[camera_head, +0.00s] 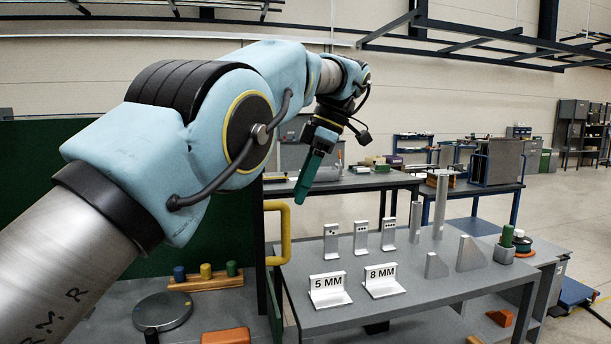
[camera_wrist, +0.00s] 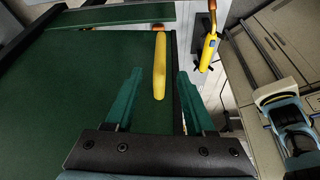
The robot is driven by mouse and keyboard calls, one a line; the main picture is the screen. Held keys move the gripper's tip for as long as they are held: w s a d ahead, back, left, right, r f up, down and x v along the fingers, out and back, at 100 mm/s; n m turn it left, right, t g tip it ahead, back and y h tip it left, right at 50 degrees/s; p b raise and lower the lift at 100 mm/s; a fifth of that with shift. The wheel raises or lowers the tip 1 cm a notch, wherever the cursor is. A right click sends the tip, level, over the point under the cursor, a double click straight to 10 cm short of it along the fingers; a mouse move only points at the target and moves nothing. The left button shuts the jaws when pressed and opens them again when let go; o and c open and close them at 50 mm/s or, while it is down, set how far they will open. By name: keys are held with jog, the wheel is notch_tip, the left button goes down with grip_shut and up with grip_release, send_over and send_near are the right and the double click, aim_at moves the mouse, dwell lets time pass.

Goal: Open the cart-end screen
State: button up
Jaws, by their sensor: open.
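The cart-end screen looks like a dark green panel (camera_head: 105,235) with a dark edge post, at the left of the head view. The green panel (camera_wrist: 85,75) also fills the left of the wrist view. A yellow bar handle (camera_head: 285,232) stands out from its right edge. My gripper (camera_head: 304,190) points down, its tips a little above and right of the handle in the head view. In the wrist view the handle (camera_wrist: 159,65) shows in line with the gap between my two open green fingers. I cannot tell its depth from them. My arm hides part of the panel.
A grey table (camera_head: 440,270) with signs reading 5 MM (camera_head: 330,290) and 8 MM (camera_head: 383,281), brackets and posts is right of the handle. Coloured pegs on a wooden block (camera_head: 206,279) and a grey disc (camera_head: 162,311) sit lower left. Open floor lies far right.

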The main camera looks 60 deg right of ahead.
jog(key=shift+p+v, duration=0.35)
jog(key=shift+v, duration=0.7)
